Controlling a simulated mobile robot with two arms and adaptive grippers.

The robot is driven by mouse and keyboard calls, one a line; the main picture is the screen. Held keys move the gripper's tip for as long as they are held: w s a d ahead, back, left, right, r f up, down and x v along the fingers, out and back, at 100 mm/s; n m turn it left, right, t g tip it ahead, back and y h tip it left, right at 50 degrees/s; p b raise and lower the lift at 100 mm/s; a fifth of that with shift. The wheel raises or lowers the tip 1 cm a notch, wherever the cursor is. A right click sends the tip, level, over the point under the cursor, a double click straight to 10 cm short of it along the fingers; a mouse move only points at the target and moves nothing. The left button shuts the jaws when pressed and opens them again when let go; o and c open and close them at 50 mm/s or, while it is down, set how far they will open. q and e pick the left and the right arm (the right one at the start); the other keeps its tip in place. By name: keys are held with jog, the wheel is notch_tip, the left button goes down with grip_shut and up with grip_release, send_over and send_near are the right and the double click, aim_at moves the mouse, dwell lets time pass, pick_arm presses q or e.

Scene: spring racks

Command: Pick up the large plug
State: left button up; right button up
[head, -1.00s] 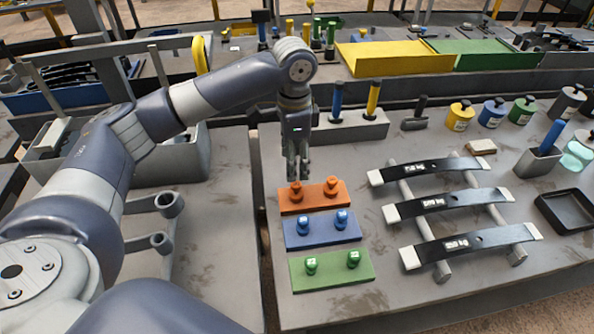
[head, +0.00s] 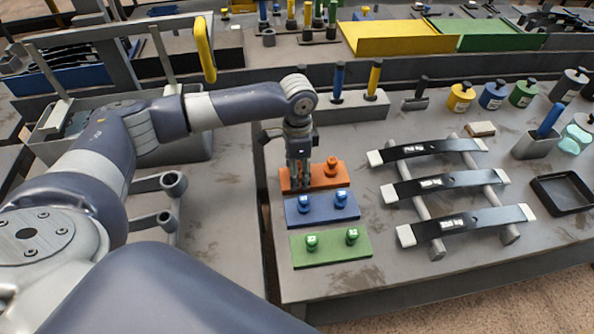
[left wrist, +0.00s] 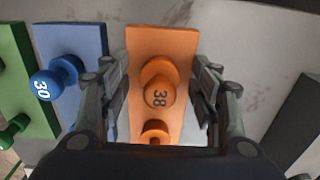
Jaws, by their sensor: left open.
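An orange plate (head: 318,185) on the table holds two orange plugs. The left one is hidden behind my gripper in the head view. In the left wrist view this orange plug, marked 38 (left wrist: 160,90), stands between the open fingers. The other orange plug (head: 333,167) stands free on the right part of the plate, and it also shows low in the left wrist view (left wrist: 155,133). My left gripper (head: 299,187) points down over the plate's left part, open. In the left wrist view its fingers (left wrist: 160,88) flank the marked plug with gaps. My right gripper is not in view.
A blue plate (head: 322,213) and a green plate (head: 330,250), each with two plugs, lie nearer than the orange one. Leaf springs (head: 440,187) lie on a rack to the right. A grey block with upright handles (head: 347,110) stands behind.

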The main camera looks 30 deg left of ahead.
pick_arm(q)
jog(key=c, duration=1)
jog(key=shift+r, duration=0.1)
